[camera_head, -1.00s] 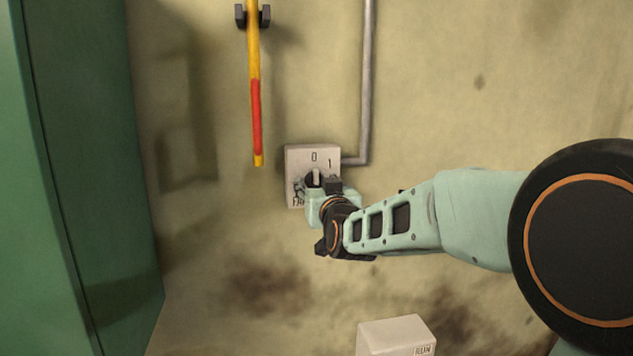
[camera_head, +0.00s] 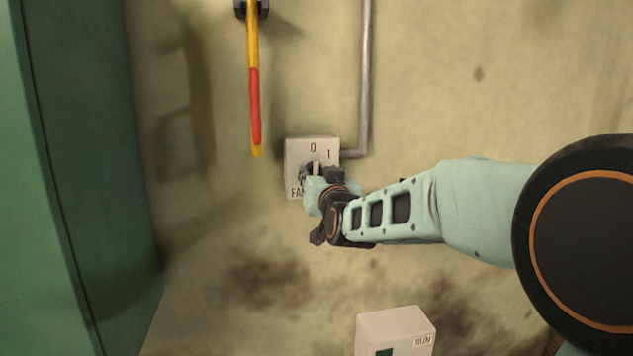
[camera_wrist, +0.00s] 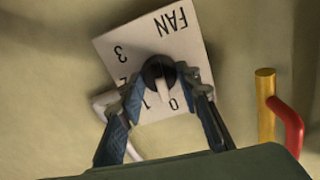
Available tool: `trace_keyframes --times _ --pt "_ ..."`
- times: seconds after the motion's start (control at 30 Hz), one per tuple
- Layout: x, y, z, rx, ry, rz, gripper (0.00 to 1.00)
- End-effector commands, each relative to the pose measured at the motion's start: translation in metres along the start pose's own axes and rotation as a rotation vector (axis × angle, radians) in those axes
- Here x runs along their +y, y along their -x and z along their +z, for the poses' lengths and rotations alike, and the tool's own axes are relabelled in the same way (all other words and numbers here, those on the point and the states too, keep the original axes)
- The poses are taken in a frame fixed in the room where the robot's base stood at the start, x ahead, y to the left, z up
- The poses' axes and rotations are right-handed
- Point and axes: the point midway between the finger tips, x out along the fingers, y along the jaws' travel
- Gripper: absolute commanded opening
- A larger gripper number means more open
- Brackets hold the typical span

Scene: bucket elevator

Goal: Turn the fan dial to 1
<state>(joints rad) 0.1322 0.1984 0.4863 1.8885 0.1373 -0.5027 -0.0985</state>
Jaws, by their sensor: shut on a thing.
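The fan box (camera_head: 296,153) is a pale plate on the wall, with 0 and 1 showing along its top and FAN at its lower left. In the wrist view the plate (camera_wrist: 118,60) appears turned over, with 3, 2, 1 and 0 around the dial. The fan dial (camera_wrist: 163,90) is a dark round knob with a white pointer, which lies between 0 and 1. My gripper (camera_wrist: 160,82) has its fingers on both sides of the dial and is shut on it. In the head view my gripper (camera_head: 318,176) hides part of the dial and the plate's lower right.
A grey conduit (camera_head: 366,80) runs up from the box's right side. A yellow and red bar (camera_head: 254,105) hangs on the wall at upper left. A green cabinet (camera_head: 85,180) stands at left. A white RUN box (camera_head: 395,325) is below. The wall between is clear.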

Motion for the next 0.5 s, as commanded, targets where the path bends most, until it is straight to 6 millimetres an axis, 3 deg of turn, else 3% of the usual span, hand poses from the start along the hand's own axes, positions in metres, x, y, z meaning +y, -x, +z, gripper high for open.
trace_keyframes --times 0.5 --pt "0.0002 0.0000 0.0037 0.005 -0.420 -0.002 0.07"
